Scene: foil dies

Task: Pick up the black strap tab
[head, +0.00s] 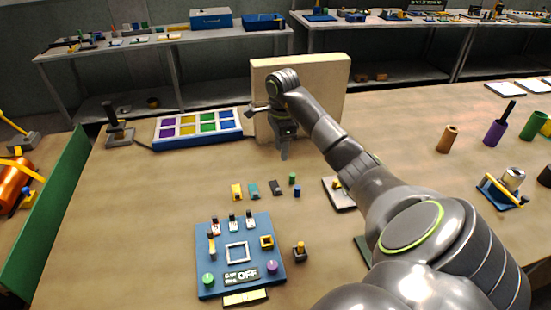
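The black strap tab (276,187) is a small dark piece lying on the table, to the right of a teal tab (254,191) and a yellow tab (237,191). My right gripper (284,152) points down in front of the beige upright panel, behind and above the black tab and apart from it. Its fingers are small and seen nearly edge-on, so I cannot tell whether they are open. No object shows in them. My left gripper is out of view.
A blue panel (211,270) with switches, buttons and an "OFF" label lies in front. A small green cylinder (292,178) and a blue one (297,191) stand just right of the tab. A coloured tray (157,146) and the beige panel (330,95) stand behind.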

